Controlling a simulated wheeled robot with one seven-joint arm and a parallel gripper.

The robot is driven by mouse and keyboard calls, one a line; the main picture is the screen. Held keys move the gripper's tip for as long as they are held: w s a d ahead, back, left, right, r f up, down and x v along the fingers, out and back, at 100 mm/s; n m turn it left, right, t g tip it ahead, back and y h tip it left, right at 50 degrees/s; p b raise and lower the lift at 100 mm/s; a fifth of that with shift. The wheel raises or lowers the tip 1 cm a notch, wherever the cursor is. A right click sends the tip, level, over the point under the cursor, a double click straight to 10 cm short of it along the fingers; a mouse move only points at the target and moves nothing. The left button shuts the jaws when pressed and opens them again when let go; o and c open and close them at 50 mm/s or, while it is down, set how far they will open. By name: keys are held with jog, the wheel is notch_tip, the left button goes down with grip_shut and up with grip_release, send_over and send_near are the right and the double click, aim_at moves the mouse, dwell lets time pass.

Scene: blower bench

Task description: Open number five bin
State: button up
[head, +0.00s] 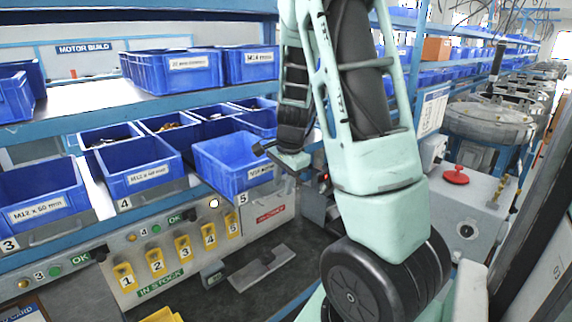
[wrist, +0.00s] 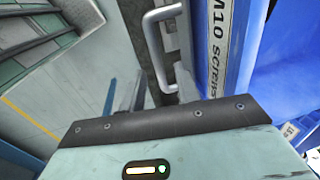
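The number five bin (head: 222,163) is a blue bin with a white label and a "5" plate (head: 242,198) below its front. It appears to stand further forward than the number four bin (head: 136,172). My gripper (head: 276,152) is at the right end of its front, close to the label. In the wrist view, a grey bar handle (wrist: 154,42) stands ahead of the gripper's dark edge, beside a white label reading "M10 SCREWS" (wrist: 217,45) and a blue bin wall (wrist: 285,55).
The number three bin (head: 40,197) is at the far left. More blue bins (head: 178,72) stand on the shelf above. A panel with yellow numbered tags (head: 157,260) lies below. A red button (head: 455,175) is on a grey box at the right.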

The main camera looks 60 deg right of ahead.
jog(key=s+r, duration=0.3)
jog(key=r, duration=1.3)
jog(key=shift+a+r+b, duration=0.35)
jog(key=shift+a, duration=0.05)
jog(key=shift+s, duration=0.1)
jog(key=w+a+f+n+y+b, duration=0.15)
jog(key=a+f+n, duration=0.3)
jog(key=a, duration=0.45)
jog(key=a+f+n+g+b, duration=0.15)
jog(key=a+f+n, duration=0.3)
jog(key=a, duration=0.45)
jog(key=w+a+f+n+t+b, duration=0.1)
jog(key=a+f+n+b, duration=0.15)
jog(key=a+n, duration=0.5)
jog(key=s+a+f+n+g+b, duration=0.1)
jog(key=s+a+f+n, duration=0.4)
jog(key=s+a+n, duration=0.1)
jog(key=s+a+f+n+b, duration=0.2)
jog(key=s+a+f+n, duration=0.3)
jog(key=s+a, duration=0.3)
jog(key=a+n, duration=0.1)
jog(key=a, duration=0.2)
jog(key=shift+s+f+g, duration=0.15)
jog(key=shift+s+g, duration=0.2)
jog(key=shift+s, duration=0.05)
